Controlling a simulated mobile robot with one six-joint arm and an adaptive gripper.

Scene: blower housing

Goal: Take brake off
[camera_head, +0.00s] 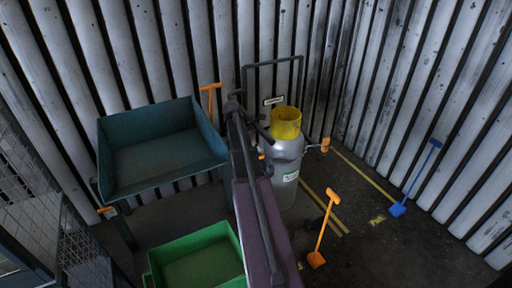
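No part is marked as a brake, and I cannot tell which part it is. A grey rounded housing (283,172) with a yellow collar (286,123) on top stands upright right of centre, in front of a dark tube frame (301,75). A small orange handle (325,145) sticks out at its right side. Another orange T-handle (210,93) rises behind the teal bin. A dark arm-like shape, seemingly my arm with my gripper (255,124) at its far end, overlaps the housing's left side. Its fingers are not clear, and it hides part of the housing.
A teal bin (163,187) on a stand is at left, with a green bin (239,240) below it. Corrugated walls close the back and right.

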